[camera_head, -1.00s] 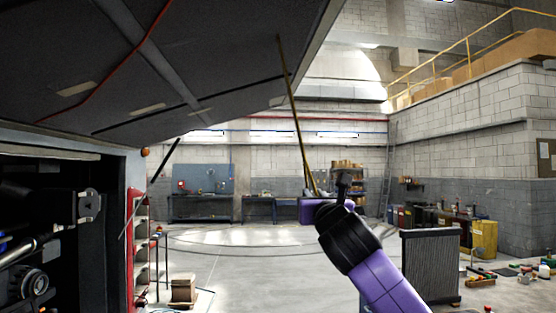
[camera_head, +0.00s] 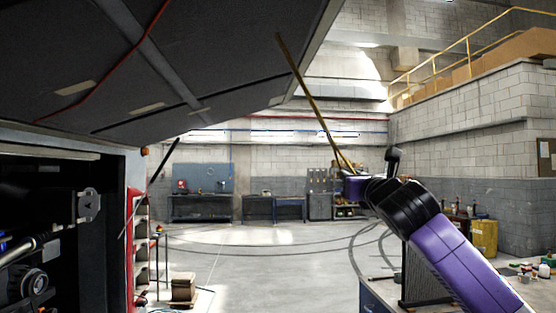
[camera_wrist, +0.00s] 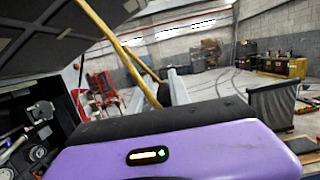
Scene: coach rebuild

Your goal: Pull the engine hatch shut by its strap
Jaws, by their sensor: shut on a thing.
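The engine hatch (camera_head: 150,62) is a dark panel raised open across the upper left of the head view; it also shows at the upper left of the wrist view (camera_wrist: 50,38). A yellow strap (camera_head: 308,95) hangs from its underside near the right edge and slants tautly down to my gripper (camera_head: 350,174). In the wrist view the strap (camera_wrist: 104,38) runs down to the fingers (camera_wrist: 165,90). My gripper is shut on the strap's lower end, at the right of the hatch. The fingertips are small and partly hidden in the head view.
The open engine bay (camera_head: 45,220) is at the left under the hatch, with a thin strut (camera_head: 150,188) beside it. A dark ribbed radiator-like panel (camera_head: 420,275) stands at the lower right, partly behind my arm. The middle floor is clear.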

